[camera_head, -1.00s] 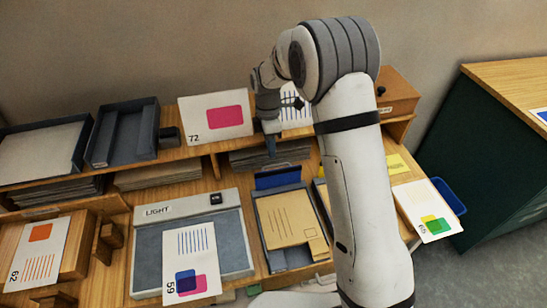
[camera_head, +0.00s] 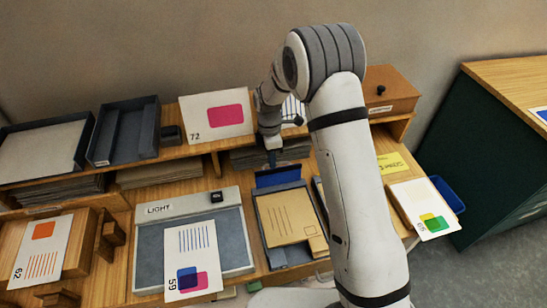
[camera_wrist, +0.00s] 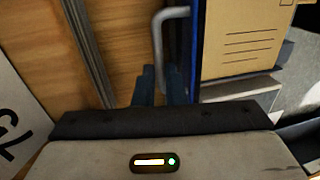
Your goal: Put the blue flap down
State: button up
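The blue flap (camera_head: 277,177) stands raised at the back edge of a grey tray (camera_head: 262,229) holding a tan envelope. In the wrist view the flap (camera_wrist: 196,48) shows nearly edge-on, as a thin blue strip. A grey bar handle (camera_wrist: 158,45) stands out to its left. My gripper (camera_head: 271,162) is just behind and above the flap, pointing down. In the wrist view its dark blue fingers (camera_wrist: 160,84) lie close together, one on each side of the handle bar. Whether they touch or grip the bar is hidden.
A light box (camera_head: 200,240) with card 59 (camera_head: 192,240) lies left of the tray. Card 72 (camera_head: 216,117) leans behind, and a wooden box (camera_head: 388,92) stands on the shelf at right. Paper stacks lie under the shelf. My arm hides the area right of the tray.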

grip_shut()
jog(key=shift+r, duration=0.1)
jog(key=shift+d+b, duration=0.15)
jog(key=shift+b, duration=0.2)
